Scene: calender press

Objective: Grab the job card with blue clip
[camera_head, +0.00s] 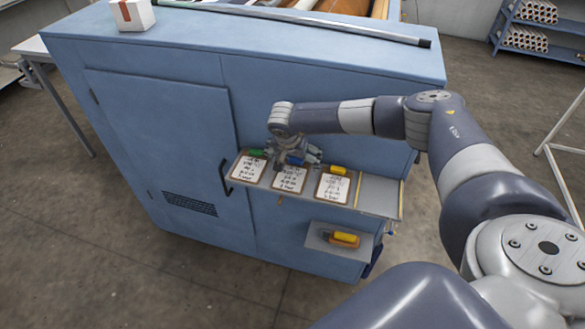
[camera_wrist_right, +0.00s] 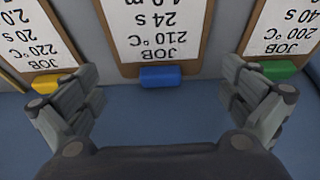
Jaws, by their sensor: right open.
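The job card with the blue clip (camera_head: 291,177) stands in the middle of the shelf, between two other cards. In the right wrist view its blue clip (camera_wrist_right: 160,76) is centred and its sheet (camera_wrist_right: 158,30) appears upside down. My right gripper (camera_head: 292,158) is at the upper end of this card in the head view. In the wrist view its fingers (camera_wrist_right: 165,100) are spread wide, one on each side of the blue clip, with nothing between them touching. My left gripper is not in view.
A green-clip card (camera_head: 248,168) and a yellow-clip card (camera_head: 333,187) flank the middle card closely on the shelf (camera_head: 379,195). A lower small shelf holds a yellow-orange tool (camera_head: 342,239). The blue press cabinet (camera_head: 160,120) rises behind, with a black handle (camera_head: 224,178).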

